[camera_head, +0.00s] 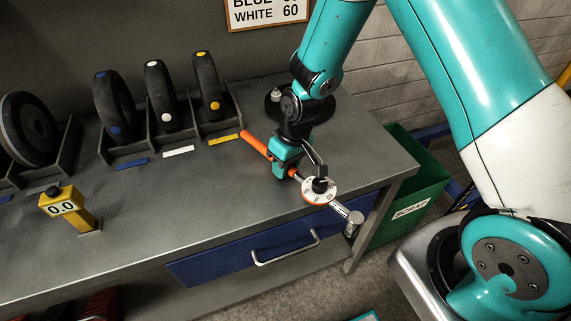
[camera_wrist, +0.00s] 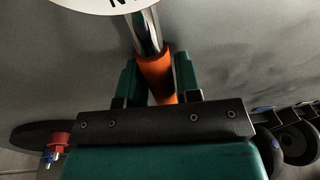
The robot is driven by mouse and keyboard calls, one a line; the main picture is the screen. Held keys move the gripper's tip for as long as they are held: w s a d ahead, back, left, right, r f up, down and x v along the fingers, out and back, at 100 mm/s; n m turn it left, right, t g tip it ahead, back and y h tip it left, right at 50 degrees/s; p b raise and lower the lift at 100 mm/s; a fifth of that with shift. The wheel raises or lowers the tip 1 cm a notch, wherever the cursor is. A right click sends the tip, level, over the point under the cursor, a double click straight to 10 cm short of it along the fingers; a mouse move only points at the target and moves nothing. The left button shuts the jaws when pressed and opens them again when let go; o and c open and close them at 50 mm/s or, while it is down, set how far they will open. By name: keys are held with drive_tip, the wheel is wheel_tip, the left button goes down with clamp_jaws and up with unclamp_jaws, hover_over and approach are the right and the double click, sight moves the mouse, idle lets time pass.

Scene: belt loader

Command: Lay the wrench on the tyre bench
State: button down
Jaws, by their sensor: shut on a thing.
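The wrench has an orange handle (camera_head: 256,145), a chrome shaft and a white round dial (camera_head: 319,191). My gripper (camera_head: 286,169) is shut on it near the front end of the orange handle. The wrench lies across the right front part of the tyre bench (camera_head: 190,200), its chrome head reaching out past the front edge. I cannot tell whether it touches the bench top. In the wrist view the orange handle and shaft (camera_wrist: 154,68) sit between the two green fingers (camera_wrist: 158,82); the dial is cut off at the top.
Several tyres (camera_head: 115,105) stand in a rack along the back. A yellow gauge (camera_head: 68,208) reading 0.0 stands at the left front. A green scrap bin (camera_head: 425,180) stands right of the bench. The bench's middle is clear.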

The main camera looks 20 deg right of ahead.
drive_tip(key=shift+s+f+b, duration=0.15)
drive_tip(key=shift+f+b, duration=0.15)
drive_tip(key=shift+f, duration=0.15)
drive_tip(key=shift+f, duration=0.25)
drive_tip(key=shift+s, duration=0.1)
drive_tip(key=c, duration=0.8)
unclamp_jaws()
drive_tip(key=shift+f+b, duration=0.1)
drive_tip(key=shift+b, duration=0.2)
drive_tip(key=shift+c, duration=0.2)
drive_tip(key=shift+d, duration=0.1)
drive_tip(key=shift+o, duration=0.5)
drive_tip(key=r+p, duration=0.2)
drive_tip(key=r, duration=0.1)
drive_tip(key=r+p, duration=0.3)
drive_tip(key=d+r+p, duration=0.1)
drive_tip(key=r+p, duration=0.1)
drive_tip(key=r, duration=0.1)
drive_tip(key=shift+r, duration=0.15)
